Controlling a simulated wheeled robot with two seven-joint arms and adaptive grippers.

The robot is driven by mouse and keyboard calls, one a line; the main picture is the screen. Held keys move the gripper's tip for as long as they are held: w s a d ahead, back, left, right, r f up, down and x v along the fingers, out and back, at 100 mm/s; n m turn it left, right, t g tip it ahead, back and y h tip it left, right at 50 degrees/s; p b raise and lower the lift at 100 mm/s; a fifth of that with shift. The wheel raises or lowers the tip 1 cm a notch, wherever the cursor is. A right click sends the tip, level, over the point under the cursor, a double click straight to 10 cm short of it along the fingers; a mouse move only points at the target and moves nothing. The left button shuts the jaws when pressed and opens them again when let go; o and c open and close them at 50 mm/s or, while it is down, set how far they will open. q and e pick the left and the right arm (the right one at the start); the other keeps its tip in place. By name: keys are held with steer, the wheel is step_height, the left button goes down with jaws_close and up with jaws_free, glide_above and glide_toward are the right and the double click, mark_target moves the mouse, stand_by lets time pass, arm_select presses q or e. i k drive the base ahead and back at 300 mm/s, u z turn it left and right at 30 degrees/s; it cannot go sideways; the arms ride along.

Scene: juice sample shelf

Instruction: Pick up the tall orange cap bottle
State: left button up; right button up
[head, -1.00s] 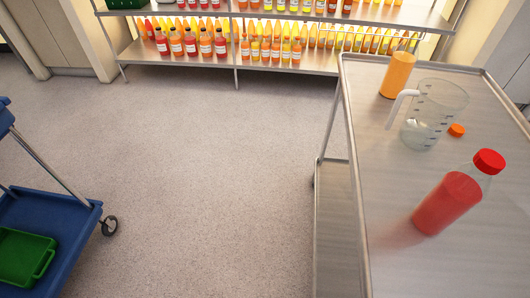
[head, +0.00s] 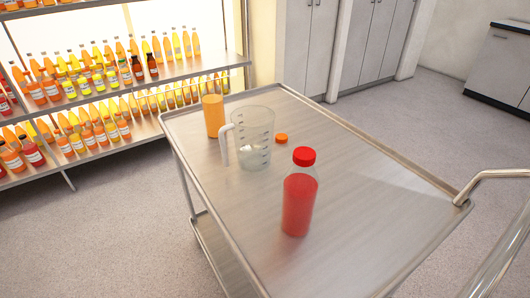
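A bottle of orange liquid (head: 213,117) stands upright near the far left corner of the steel cart. I see no cap on it, and its clear upper part is hard to make out. A loose orange cap (head: 281,138) lies on the cart top to the right of the jug. Tall slim orange bottles (head: 119,48) stand in rows on the shelf at the left; their caps are too small to tell apart. Neither of my grippers shows in the head view.
A clear measuring jug (head: 252,138) and a red bottle with a red cap (head: 299,194) stand on the steel cart (head: 370,200). The cart's right half is clear. A cart handle (head: 497,172) is at the right. Grey cabinets (head: 375,45) stand behind.

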mark_target(211, 95)
steer(key=z, duration=0.05)
steer(key=k, duration=0.5)
steer(key=u, duration=1.7)
steer(key=i, duration=1.4)
steer(key=z, duration=2.5)
